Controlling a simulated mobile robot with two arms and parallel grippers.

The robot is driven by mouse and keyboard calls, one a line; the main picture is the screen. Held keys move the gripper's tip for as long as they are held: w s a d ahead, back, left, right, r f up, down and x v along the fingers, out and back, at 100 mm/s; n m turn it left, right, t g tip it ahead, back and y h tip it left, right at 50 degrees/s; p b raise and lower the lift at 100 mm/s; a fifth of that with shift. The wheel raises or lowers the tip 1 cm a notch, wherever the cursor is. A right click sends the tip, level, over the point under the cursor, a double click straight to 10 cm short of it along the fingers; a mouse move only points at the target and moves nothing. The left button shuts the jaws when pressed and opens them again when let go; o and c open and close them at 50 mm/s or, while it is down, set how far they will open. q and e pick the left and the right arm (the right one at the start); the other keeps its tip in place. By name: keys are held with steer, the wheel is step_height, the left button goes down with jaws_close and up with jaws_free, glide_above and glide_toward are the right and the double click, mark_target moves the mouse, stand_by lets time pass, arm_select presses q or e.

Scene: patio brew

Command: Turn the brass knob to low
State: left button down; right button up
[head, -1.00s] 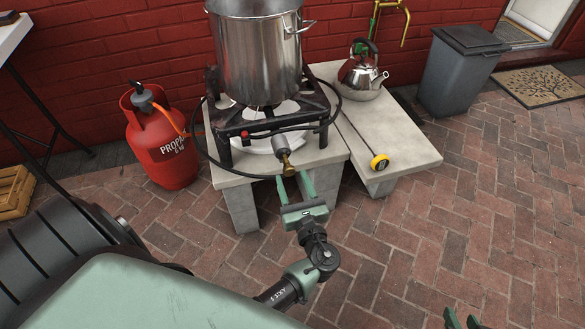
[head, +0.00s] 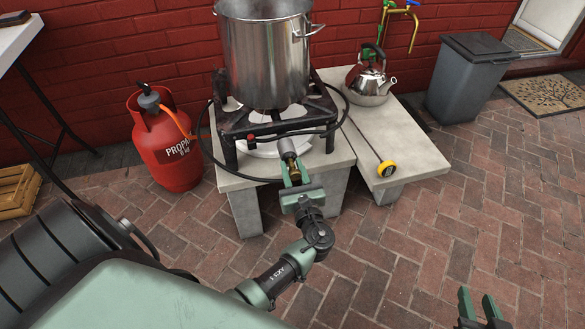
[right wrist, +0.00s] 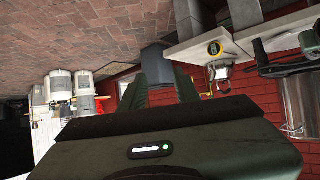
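The brass knob (head: 293,173) is at the front of the burner (head: 235,135), under the tall steel pot (head: 268,60). My left gripper (head: 294,168) reaches it from the front, with one finger on each side of the brass. I cannot tell whether the fingers press on it, and they partly hide the knob. My right gripper (head: 479,303) is at the bottom right of the head view, away from the burner. Its fingers show apart and empty in the right wrist view (right wrist: 160,88).
A red propane tank (head: 165,150) stands left of the concrete stand (head: 245,180), its hose running to the burner. A kettle (head: 370,85) and a yellow-ended probe (head: 386,168) are on the lower slab (head: 410,140). A grey bin (head: 465,80) stands farther right. Brick floor in front is clear.

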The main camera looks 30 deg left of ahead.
arm_select(q)
steer(key=shift+n, duration=0.3)
steer(key=n+b, duration=0.2)
steer(key=n, duration=0.3)
steer(key=shift+d+f+b, duration=0.15)
steer(key=shift+b, duration=0.15)
steer(key=n+b, duration=0.2)
steer(key=n, duration=0.2)
steer(key=shift+w+n, duration=0.1)
steer(key=shift+n, duration=0.3)
arm_select(e)
step_height(320, 180, up, 21)
steer(key=a+t+y, duration=0.3)
steer(key=t+y, duration=0.1)
steer(key=t, duration=0.9)
steer(key=shift+n, duration=0.3)
steer(key=shift+w, duration=0.1)
arm_select(q)
steer(key=c, duration=1.1)
jaws_free()
steer(key=shift+o, duration=0.2)
steer(key=shift+r, duration=0.2)
